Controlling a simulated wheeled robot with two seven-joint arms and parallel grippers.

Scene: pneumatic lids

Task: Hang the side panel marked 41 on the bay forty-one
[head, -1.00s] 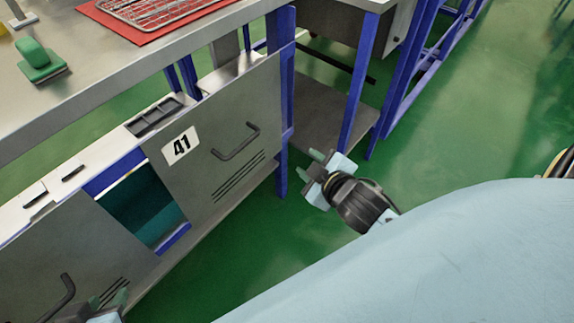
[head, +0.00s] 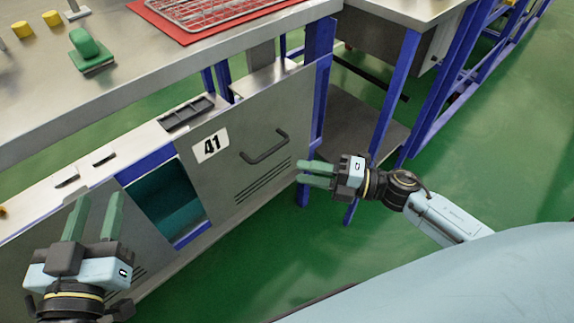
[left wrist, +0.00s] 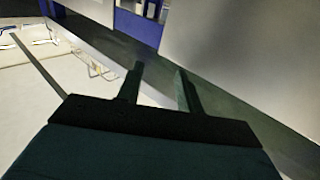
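The grey side panel marked 41 (head: 222,172) stands upright against the front of the low bench unit in the head view, with its handle (head: 265,148) and slots facing me. To its left is an opening with a dark teal inside (head: 170,200). My left gripper (head: 93,217) is open and empty at the lower left, in front of another grey panel (head: 140,238). Its parted fingers also show in the left wrist view (left wrist: 160,78).
A steel worktop (head: 130,70) above carries a green block (head: 90,50) and a red mat (head: 165,27) with a wire rack. Blue posts (head: 385,110) stand right of the panel. Green floor (head: 480,180) is clear at the right.

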